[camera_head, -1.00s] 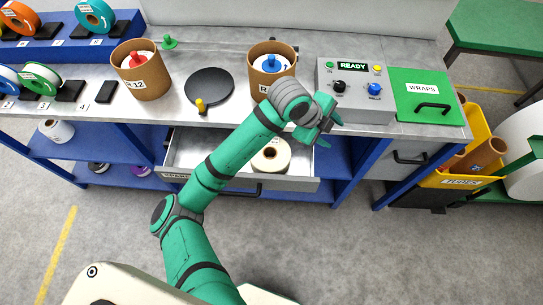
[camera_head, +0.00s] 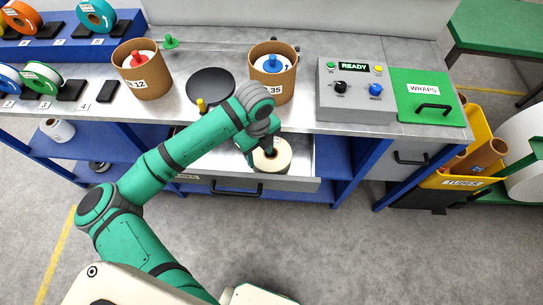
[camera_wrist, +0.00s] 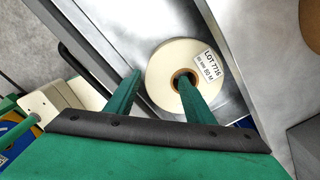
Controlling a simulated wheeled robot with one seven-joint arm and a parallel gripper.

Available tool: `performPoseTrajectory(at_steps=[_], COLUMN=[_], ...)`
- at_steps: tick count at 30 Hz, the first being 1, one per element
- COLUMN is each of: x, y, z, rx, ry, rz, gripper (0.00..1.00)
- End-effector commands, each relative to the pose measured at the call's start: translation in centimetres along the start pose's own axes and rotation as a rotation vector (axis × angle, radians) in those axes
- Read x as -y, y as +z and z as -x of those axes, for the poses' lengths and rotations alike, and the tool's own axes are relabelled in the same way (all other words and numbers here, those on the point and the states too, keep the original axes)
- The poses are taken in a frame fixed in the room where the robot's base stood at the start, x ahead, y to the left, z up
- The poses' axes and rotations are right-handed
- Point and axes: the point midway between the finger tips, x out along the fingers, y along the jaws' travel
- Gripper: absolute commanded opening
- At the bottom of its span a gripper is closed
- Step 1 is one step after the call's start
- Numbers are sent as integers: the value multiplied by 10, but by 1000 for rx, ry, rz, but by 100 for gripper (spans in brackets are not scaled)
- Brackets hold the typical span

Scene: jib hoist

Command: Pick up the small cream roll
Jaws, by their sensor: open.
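The small cream roll (camera_head: 277,157) sits in the open drawer (camera_head: 222,183) under the bench, partly hidden by my arm in the head view. In the wrist view the roll (camera_wrist: 161,84) lies with its brown-cored hole facing up and a white label reading LOT 7716 on its face. My gripper (camera_wrist: 160,85) is open and empty. In the wrist view, one finger appears over the core and the other beside the roll's left rim. In the head view my gripper (camera_head: 262,150) is just above the roll; whether it touches cannot be told.
The drawer front with its dark handle (camera_head: 236,190) stands out toward me. On the bench above are cardboard tubs (camera_head: 272,75), a black disc (camera_head: 210,86) and a control box (camera_head: 354,90). A yellow bin (camera_head: 470,165) stands at right.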

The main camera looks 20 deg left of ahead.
Motion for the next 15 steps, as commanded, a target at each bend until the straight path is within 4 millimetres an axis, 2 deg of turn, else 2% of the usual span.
performPoseTrajectory(at_steps=[5, 15], x=[0, -4], y=[0, 0], z=[-8, -50], rx=[0, 0], ry=[-1, -1], rz=[2, 11], gripper=[48, 48])
